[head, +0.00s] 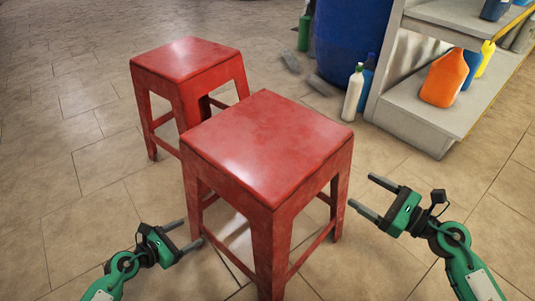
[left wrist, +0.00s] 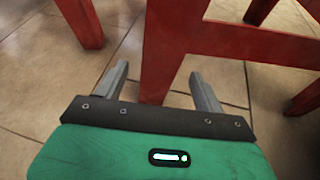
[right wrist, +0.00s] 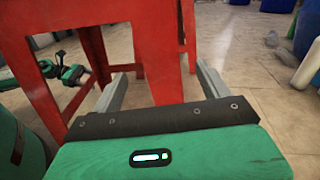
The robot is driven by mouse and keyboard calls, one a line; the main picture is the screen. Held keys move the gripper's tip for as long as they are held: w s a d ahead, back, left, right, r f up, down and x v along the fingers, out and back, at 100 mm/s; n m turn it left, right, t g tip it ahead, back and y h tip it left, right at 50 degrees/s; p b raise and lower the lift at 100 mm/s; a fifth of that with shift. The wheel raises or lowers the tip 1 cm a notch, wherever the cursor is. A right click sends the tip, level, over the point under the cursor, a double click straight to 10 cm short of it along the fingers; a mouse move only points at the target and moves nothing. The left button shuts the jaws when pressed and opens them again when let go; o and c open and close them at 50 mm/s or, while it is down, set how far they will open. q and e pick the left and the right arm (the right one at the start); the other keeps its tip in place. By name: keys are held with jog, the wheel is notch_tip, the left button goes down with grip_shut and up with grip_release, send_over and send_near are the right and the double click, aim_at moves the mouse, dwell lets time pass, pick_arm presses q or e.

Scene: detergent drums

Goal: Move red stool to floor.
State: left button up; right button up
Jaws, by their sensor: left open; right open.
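Two red stools stand upright on the tiled floor in the head view. The nearer red stool (head: 265,145) is in the middle, and the other red stool (head: 185,62) is behind it to the left. My left gripper (head: 190,235) is open at the near stool's left side, low by its legs. In the left wrist view a red leg (left wrist: 170,50) shows between and beyond its fingers. My right gripper (head: 366,193) is open to the right of the near stool. In the right wrist view a red leg (right wrist: 157,50) shows between its fingers. I cannot tell whether either gripper touches a leg.
A grey shelf (head: 415,115) at the upper right holds an orange jug (head: 444,78) and other bottles. A blue drum (head: 350,40) stands at the back. A white bottle (head: 353,92) is on the floor beside the shelf. The floor at left is clear.

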aim_at(345, 178)
pick_arm(q)
jog(key=x, duration=0.7)
jog(key=shift+w+d+f, duration=0.2)
jog(key=shift+w+d, duration=0.05)
jog(key=shift+w, duration=0.05)
pick_arm(e)
jog(key=x, duration=0.7)
jog(key=shift+w+a, duration=0.25)
jog(key=shift+a, duration=0.05)
pick_arm(q)
jog(key=c, duration=1.4)
pick_arm(e)
jog(key=c, duration=1.4)
pick_arm(q)
grip_shut()
pick_arm(e)
grip_shut()
pick_arm(q)
jog(key=shift+r, duration=0.1)
